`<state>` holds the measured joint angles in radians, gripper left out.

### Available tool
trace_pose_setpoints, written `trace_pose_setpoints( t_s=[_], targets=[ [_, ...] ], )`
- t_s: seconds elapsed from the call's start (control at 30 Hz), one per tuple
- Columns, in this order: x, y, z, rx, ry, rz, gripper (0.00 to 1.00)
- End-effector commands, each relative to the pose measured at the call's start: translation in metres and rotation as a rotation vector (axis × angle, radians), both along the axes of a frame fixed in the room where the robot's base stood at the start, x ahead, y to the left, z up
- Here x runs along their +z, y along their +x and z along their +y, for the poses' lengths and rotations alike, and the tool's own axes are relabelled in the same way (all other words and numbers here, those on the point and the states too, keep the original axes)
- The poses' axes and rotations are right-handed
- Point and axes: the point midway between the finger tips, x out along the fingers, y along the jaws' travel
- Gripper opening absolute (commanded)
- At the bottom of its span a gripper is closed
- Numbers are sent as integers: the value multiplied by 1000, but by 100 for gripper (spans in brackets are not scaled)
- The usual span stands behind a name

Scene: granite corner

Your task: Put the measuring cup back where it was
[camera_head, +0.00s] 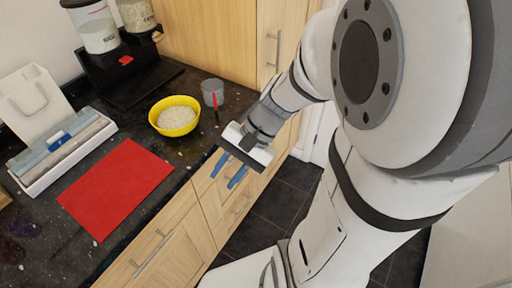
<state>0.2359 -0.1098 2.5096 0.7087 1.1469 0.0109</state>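A grey, see-through measuring cup (209,88) stands on the dark counter, just right of a yellow bowl (160,124) of pale grains. A thin red strip shows on the cup's front; I cannot tell whether it is a handle or a marking. My gripper (229,172) is open, with its two blue fingers apart and nothing between them. It hangs in front of the counter's front edge, over the drawer fronts, below and to the right of the cup and apart from it.
A red mat (117,188) lies on the counter at the front. A black dispenser stand (124,72) with clear containers is at the back left. A white tray with rolls (62,152) and a white bag-like holder (35,103) are at the left. Wooden cabinets (205,42) bound the back.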

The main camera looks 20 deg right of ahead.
Motion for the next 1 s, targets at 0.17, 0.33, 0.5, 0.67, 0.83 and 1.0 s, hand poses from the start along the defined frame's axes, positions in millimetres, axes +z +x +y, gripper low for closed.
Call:
trace_pose_setpoints(
  t_s=[0.17, 0.33, 0.5, 0.67, 0.83, 1.0],
  targets=[
    [18, -14, -36, 339, -383, -285, 30],
    [41, -8, -62, 523, -620, -476, 30],
    [52, -4, -66, 586, -705, -545, 30],
    [52, -4, -67, 589, -709, -546, 30],
    [52, -4, -67, 587, -708, -544, 30],
    [52, -4, -67, 587, -707, -544, 30]
  ],
)
